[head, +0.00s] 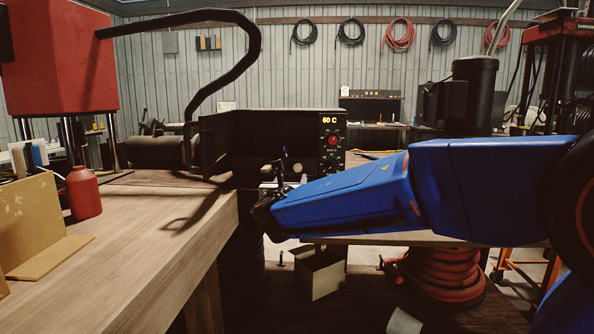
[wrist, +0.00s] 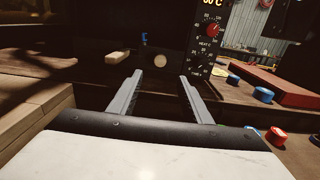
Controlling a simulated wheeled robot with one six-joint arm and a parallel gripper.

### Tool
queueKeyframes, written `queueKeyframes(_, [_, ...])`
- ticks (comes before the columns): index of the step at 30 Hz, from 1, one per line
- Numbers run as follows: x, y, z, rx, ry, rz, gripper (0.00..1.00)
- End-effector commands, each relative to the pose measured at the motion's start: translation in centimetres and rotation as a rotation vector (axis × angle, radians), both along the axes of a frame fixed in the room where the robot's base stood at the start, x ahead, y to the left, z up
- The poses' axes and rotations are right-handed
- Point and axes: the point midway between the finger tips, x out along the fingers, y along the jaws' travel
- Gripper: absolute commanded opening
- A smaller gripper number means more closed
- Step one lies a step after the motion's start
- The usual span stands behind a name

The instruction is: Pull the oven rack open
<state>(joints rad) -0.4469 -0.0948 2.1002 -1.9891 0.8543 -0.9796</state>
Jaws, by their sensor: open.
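The oven (head: 333,165) is a dark box with a lit "60 C" display and a red knob. Its front stands open, with a dark panel (head: 213,145) at its left. Its control panel also shows in the wrist view (wrist: 208,35). The oven rack cannot be made out in the dark interior. A pale round piece (wrist: 160,62) shows on a dark surface beyond my fingers. My gripper (head: 280,178) is in front of the oven opening. In the wrist view my gripper (wrist: 160,88) is open, with nothing visible between its two grey fingers.
A wooden bench (head: 150,225) fills the left, with a red bottle (head: 83,192) on it. A red press (head: 60,65) with a bent black hose stands behind. An open box (head: 318,272) and a coiled red hose (head: 440,270) are below. Blue and red caps (wrist: 264,95) lie at right.

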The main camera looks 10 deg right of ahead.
Motion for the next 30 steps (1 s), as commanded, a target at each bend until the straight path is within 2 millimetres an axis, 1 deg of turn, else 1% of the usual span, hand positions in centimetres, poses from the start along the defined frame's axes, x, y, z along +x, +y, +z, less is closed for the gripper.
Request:
queueKeyframes(1, [1.0, -0.4, -0.1, 0.001, 0.002, -0.003, 0.44])
queueKeyframes(3, [2.1, -0.8, -0.1, 0.000, 0.001, -0.003, 0.44])
queueKeyframes(18, [10.3, -3.5, -0.1, 0.003, 0.001, -0.003, 0.44])
queueKeyframes(24, [12.4, -4.1, 0.0, 0.002, 0.000, -0.001, 0.44])
queueKeyframes(30, [13.2, -4.4, -0.1, 0.003, 0.001, -0.001, 0.44])
